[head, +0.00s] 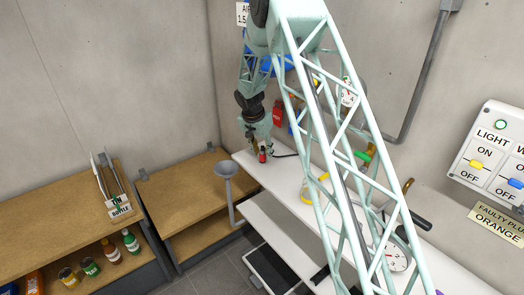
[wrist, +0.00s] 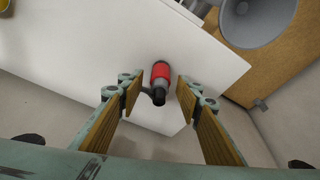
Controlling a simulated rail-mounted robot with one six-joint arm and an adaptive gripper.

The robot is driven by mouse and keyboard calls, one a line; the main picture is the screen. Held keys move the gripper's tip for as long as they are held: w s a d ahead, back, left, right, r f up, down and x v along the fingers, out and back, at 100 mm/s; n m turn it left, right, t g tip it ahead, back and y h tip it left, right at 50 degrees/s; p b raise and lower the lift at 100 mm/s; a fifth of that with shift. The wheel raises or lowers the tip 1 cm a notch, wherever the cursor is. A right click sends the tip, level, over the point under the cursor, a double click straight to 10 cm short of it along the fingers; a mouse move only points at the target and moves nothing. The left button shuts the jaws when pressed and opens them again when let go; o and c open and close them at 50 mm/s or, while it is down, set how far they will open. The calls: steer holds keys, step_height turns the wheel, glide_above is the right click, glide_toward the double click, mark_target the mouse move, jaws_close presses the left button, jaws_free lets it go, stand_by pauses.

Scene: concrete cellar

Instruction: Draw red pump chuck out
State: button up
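The red pump chuck (wrist: 161,72), a short cylinder with a red band and dark ends, shows in the wrist view over the white bench top. In the head view the red chuck (head: 262,157) is at the far left end of the bench, just below my gripper (head: 261,143). In the wrist view my gripper (wrist: 159,88) is open, one wood-lined finger on each side of the chuck. A gap shows between the chuck and each finger. What the chuck's far end joins is not clear.
A grey funnel (head: 227,170) stands left of the white bench (head: 280,175); it also shows in the wrist view (wrist: 258,15). A yellow-based flask (head: 307,192) and a round gauge (head: 396,257) are farther right. Wooden shelves (head: 60,215) with bottles stand left.

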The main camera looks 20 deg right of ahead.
stand_by(0.3)
steer(key=c, duration=0.8)
steer(key=shift+c, duration=0.9)
steer(key=shift+r+p, duration=0.3)
steer(key=shift+r, duration=1.25)
steer(key=shift+c, duration=0.2)
steer(key=shift+r, duration=1.85)
